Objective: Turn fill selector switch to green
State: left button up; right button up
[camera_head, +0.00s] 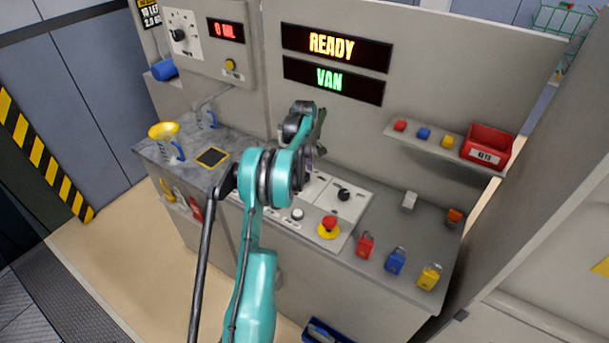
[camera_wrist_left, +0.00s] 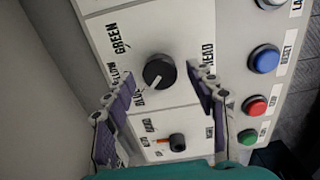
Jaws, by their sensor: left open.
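The selector switch (camera_wrist_left: 158,72) is a round black knob with a white pointer line on a pale panel in the left wrist view. Labels GREEN, YELLOW and BLUE lie to its left; the GREEN label (camera_wrist_left: 119,39) is at upper left. The pointer seems to face down-left, near BLUE. My left gripper (camera_wrist_left: 161,77) is open, one finger on each side of the knob in the picture; contact cannot be told. In the head view my left gripper (camera_head: 317,130) is over the counter, partly hidden by its own arm. My right gripper is not in view.
A smaller black switch (camera_wrist_left: 178,142) with an orange mark sits below the knob. Blue (camera_wrist_left: 264,59), red (camera_wrist_left: 256,106) and green (camera_wrist_left: 247,137) buttons line the right. In the head view, a red emergency button (camera_head: 329,225), coloured padlocks (camera_head: 396,262) and a yellow funnel (camera_head: 164,130) stand nearby.

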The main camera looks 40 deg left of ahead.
pick_arm(q)
jog(key=shift+f, duration=0.55)
jog(key=c, duration=1.2)
jog(key=shift+o, duration=0.2)
